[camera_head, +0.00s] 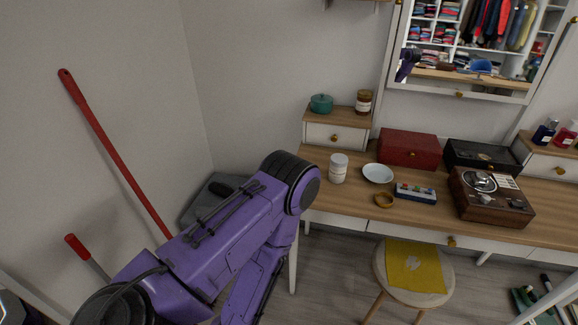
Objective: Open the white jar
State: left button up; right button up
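A white jar (338,169) stands upright near the left end of the wooden desk (327,208). Its lid appears to be on, and a label shows on its side. My purple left arm comes in from the lower left, bends just left of the desk, and runs down out of the frame. Its gripper is not visible. My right gripper is not in view either. No gripper is seen at the jar.
A white dish (378,173), a wooden ring-like item (383,200) and a small box (416,194) lie right of the jar. Behind are a small drawer unit (336,134) and a red box (410,150). A stool (405,294) stands in front.

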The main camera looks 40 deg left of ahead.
aim_at(337, 175)
jog(key=u, duration=0.85)
jog(key=i, duration=0.35)
